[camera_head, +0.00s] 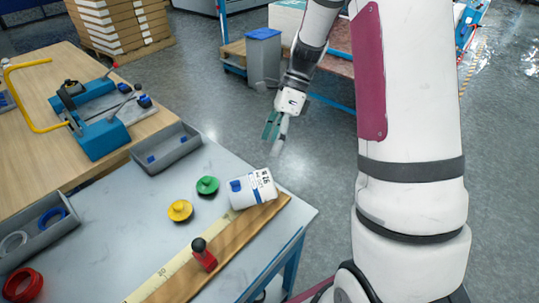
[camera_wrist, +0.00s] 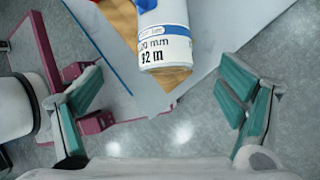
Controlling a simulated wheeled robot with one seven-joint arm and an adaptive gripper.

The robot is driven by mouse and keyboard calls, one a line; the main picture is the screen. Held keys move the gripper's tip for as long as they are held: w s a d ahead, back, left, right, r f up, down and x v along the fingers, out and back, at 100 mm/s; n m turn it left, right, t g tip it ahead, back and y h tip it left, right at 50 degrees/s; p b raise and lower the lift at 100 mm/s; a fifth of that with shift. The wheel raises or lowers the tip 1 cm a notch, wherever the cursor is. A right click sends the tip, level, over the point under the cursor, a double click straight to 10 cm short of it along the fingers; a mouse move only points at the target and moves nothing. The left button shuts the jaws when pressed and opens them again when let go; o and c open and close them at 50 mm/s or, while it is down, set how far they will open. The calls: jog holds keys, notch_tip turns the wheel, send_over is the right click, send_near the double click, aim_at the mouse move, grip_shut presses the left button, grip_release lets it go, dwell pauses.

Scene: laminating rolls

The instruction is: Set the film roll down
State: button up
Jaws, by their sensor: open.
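The film roll (camera_head: 253,189) is a white cylinder with a blue end and black printing. It lies on its side near the table's right corner, against or partly on a wooden board with a ruler strip. In the wrist view the film roll (camera_wrist: 163,40) shows at the top, its printed end toward me. My gripper (camera_head: 273,128) hangs over the floor beyond the table's edge, apart from the roll. In the wrist view my gripper (camera_wrist: 165,110) is open, its teal fingers wide apart with nothing between them.
The grey table (camera_head: 110,205) holds a green knob (camera_head: 207,185), a yellow knob (camera_head: 180,210), a red stamp-like tool (camera_head: 204,256) and grey trays (camera_head: 166,148). A wooden bench with a blue device (camera_head: 100,135) stands behind. A grey bin (camera_head: 263,58) stands on the floor.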

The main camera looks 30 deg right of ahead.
jog(key=s+a+r+n+t+h, duration=0.2)
jog(key=s+r+n+t, duration=0.1)
jog(key=s+r+n, duration=0.5)
jog(key=s+a+r+n+t+h, duration=0.2)
jog(key=s+r+n, duration=0.5)
jog(key=s+n, duration=0.6)
jog(key=shift+s+a+r+n+t+h, duration=0.15)
jog(key=shift+a+r+n+t+h, duration=0.25)
jog(key=shift+a+h, duration=0.35)
jog(key=shift+o, duration=0.4)
jog(key=shift+s+d+f+n, duration=0.1)
jog(key=shift+s+n, duration=0.35)
jog(key=shift+n, duration=0.15)
jog(key=shift+s+d, duration=0.1)
